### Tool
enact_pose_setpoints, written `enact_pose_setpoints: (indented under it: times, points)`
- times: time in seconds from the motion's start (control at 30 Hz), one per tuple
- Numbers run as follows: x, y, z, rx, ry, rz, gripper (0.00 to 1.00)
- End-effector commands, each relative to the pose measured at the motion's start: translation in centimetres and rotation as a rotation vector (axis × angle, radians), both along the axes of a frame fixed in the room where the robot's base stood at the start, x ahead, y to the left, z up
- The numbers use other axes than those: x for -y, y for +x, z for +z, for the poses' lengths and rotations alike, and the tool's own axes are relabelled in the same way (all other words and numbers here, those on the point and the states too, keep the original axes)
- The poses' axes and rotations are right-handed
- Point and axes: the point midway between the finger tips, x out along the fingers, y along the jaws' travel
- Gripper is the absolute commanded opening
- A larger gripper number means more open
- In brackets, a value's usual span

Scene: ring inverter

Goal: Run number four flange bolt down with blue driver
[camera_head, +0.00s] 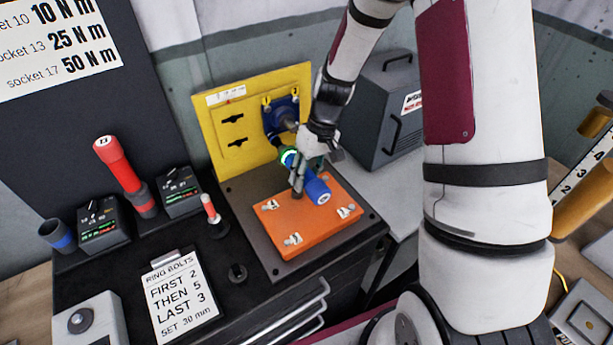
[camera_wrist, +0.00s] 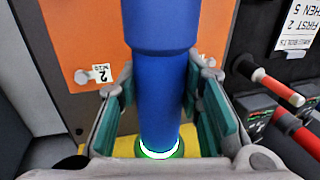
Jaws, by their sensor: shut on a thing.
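My gripper (camera_head: 309,166) is shut on the blue driver (camera_head: 318,190), above the orange plate (camera_head: 318,235). In the wrist view the blue driver (camera_wrist: 162,75) stands between the teal finger pads, with a lit green ring near its lower end. In the head view it slants, with one blue end toward the camera and the ringed part toward the yellow panel. The orange plate carries several bolts with small number tags. Where the driver's tip sits is hidden.
A yellow panel (camera_head: 217,135) with a blue fitting (camera_head: 276,119) stands behind the plate. A red driver (camera_head: 120,165) stands upright at the left, beside an empty blue-banded holder (camera_head: 57,236) and small display boxes (camera_head: 98,222). A ring-bolts card (camera_head: 178,296) lies in front; a grey case (camera_head: 378,110) stands behind.

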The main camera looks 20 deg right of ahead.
Motion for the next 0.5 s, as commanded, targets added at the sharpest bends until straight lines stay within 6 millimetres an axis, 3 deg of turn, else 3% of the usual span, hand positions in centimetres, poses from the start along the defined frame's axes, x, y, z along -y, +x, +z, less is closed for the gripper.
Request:
enact_pose_setpoints:
  times: [0.5]
  points:
    - [-0.12, 0.7, 0.07, 0.003, 0.0, 0.0, 0.0]
